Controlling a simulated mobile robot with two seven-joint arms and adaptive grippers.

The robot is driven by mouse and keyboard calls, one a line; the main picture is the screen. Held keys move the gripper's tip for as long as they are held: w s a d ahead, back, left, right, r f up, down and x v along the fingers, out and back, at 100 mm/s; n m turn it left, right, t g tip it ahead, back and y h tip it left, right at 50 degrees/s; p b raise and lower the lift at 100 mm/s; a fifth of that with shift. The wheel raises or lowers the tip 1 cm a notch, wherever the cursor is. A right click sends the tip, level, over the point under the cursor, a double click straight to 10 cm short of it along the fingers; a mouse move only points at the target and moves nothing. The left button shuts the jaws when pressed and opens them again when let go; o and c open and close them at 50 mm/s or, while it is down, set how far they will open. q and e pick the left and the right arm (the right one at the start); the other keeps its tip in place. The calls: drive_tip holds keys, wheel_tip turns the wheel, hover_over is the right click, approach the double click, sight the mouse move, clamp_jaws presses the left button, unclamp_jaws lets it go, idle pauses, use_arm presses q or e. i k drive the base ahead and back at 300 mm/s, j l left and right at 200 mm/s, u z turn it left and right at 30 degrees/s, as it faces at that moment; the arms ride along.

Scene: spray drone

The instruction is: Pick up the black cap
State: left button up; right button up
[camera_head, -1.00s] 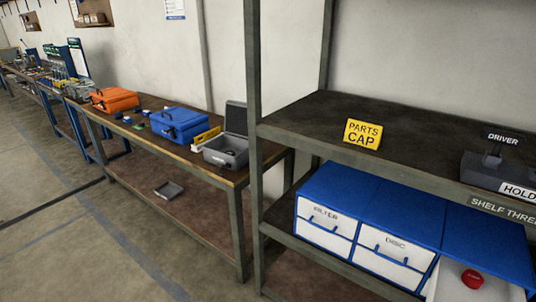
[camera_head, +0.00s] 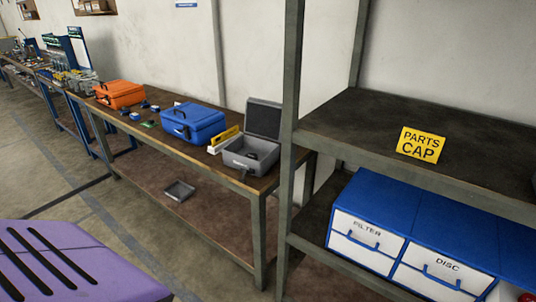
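I cannot pick out a black cap for certain. A yellow sign reading "PARTS CAP" (camera_head: 421,145) stands on the dark upper shelf (camera_head: 362,117) at the right, and no cap shows beside it. An open grey case (camera_head: 246,158) on the workbench (camera_head: 222,187) has a small dark thing inside, too small to identify. Several small dark and blue items (camera_head: 146,107) lie between the orange and blue cases, also too small to tell apart. Neither of my grippers is in view.
The orange case (camera_head: 119,93) and blue case (camera_head: 193,122) stand shut on the bench. A small grey tray (camera_head: 179,191) lies on the bench's lower shelf. Blue-topped drawers marked FILTER and DISC (camera_head: 410,225) fill the lower rack. A rack post (camera_head: 290,140) stands between bench and shelf.

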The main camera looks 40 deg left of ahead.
sight(251, 155)
drive_tip(key=j+z, duration=0.4)
drive_tip(key=j, duration=0.65)
drive_tip(key=j+z, duration=0.1)
drive_tip(key=j, duration=1)
drive_tip(key=k+j+z, duration=0.1)
drive_tip(key=j, duration=1)
